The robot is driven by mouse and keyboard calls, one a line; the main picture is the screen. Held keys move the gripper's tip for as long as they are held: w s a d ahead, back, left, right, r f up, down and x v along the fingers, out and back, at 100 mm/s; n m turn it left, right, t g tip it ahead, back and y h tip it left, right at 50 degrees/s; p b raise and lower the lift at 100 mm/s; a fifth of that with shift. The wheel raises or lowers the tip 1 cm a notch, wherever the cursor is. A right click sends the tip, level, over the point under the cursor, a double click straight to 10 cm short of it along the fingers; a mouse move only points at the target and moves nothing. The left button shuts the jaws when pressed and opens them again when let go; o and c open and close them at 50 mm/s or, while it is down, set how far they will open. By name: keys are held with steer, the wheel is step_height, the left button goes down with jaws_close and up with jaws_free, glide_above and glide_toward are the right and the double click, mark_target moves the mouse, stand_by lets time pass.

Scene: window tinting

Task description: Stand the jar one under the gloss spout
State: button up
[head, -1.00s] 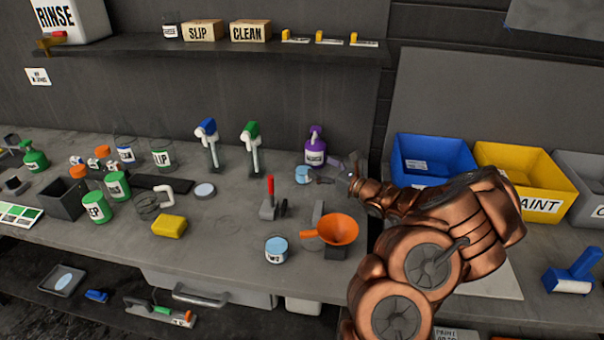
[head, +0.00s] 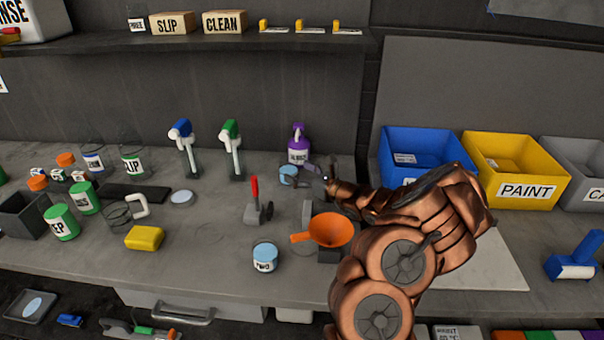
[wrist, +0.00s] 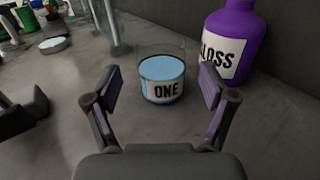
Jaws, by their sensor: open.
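Jar one, a clear glass jar with light blue contents and a "ONE" label, stands upright on the bench in the wrist view (wrist: 162,82) and the head view (head: 287,176). The purple gloss bottle (head: 298,150) stands just behind it; in the wrist view the bottle (wrist: 232,45) is right of the jar, close to it. Its spout is cut off there, so I cannot tell whether the jar is exactly below it. My gripper (wrist: 158,88) is open, its fingers apart on either side of the jar's front, with visible gaps. In the head view my gripper (head: 318,174) is just right of the jar.
An orange funnel (head: 331,229), a red-handled tool (head: 255,200) and another light blue jar (head: 265,257) stand nearer the front. Blue-topped (head: 181,130) and green-topped (head: 230,130) dispensers stand left. Bare bench lies left of jar one.

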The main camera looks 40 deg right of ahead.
mark_target(283, 164)
steer(key=shift+p+x, duration=0.8)
steer(key=shift+x, duration=2.55)
steer(key=shift+c, duration=0.3)
steer(key=c, duration=1.1)
steer(key=shift+w+d+p, duration=0.15)
steer(key=shift+d+p, duration=0.15)
steer(key=shift+d, duration=1.55)
steer(key=shift+c, duration=0.3)
steer(key=shift+d, duration=0.1)
steer(key=o, duration=1.4)
